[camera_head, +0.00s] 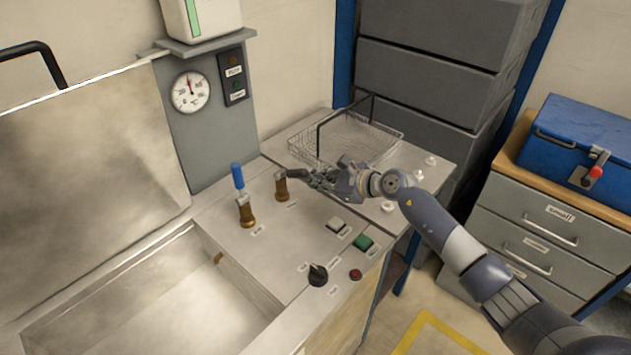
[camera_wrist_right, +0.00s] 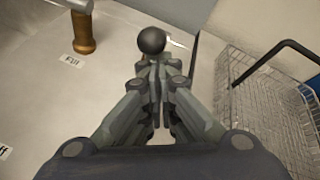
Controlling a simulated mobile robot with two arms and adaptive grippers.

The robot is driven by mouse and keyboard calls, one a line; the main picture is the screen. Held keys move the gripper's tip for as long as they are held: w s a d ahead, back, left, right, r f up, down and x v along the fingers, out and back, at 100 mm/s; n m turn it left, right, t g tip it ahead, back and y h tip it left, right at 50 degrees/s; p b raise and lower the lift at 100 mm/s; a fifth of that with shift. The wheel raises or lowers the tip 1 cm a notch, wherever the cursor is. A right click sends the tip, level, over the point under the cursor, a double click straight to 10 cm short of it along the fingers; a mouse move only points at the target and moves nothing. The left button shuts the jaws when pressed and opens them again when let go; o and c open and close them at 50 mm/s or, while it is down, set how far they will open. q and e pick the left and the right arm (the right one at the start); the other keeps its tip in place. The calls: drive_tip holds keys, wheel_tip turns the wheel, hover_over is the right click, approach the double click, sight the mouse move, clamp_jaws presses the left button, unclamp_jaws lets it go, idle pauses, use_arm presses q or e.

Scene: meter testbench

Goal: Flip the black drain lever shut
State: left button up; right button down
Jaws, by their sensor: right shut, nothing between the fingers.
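The black drain lever (camera_head: 297,174) sits on a brass valve (camera_head: 282,188) on the bench panel and lies roughly level, pointing right toward my right gripper. My right gripper (camera_head: 314,179) is shut and empty, with its fingertips right at the lever's end. In the right wrist view the lever's round black end (camera_wrist_right: 152,40) shows just beyond the closed fingertips (camera_wrist_right: 153,62). I cannot tell whether they touch. My left gripper is not in view.
A second brass valve (camera_head: 246,213) with an upright blue lever (camera_head: 238,175) stands to the left. A wire basket (camera_head: 345,140) is behind my right gripper. Buttons (camera_head: 363,242) and a black knob (camera_head: 318,275) are at the front. An open basin (camera_head: 150,300) is left.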

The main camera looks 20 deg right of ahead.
drive_tip(key=w+a+r+g+h, duration=0.1)
drive_tip(key=w+a+r, duration=0.2)
drive_tip(key=w+r, duration=0.2)
drive_tip(key=shift+w+a+r+g, duration=0.3)
drive_tip(key=shift+w+a+r, duration=0.1)
drive_tip(key=shift+r, duration=1.2)
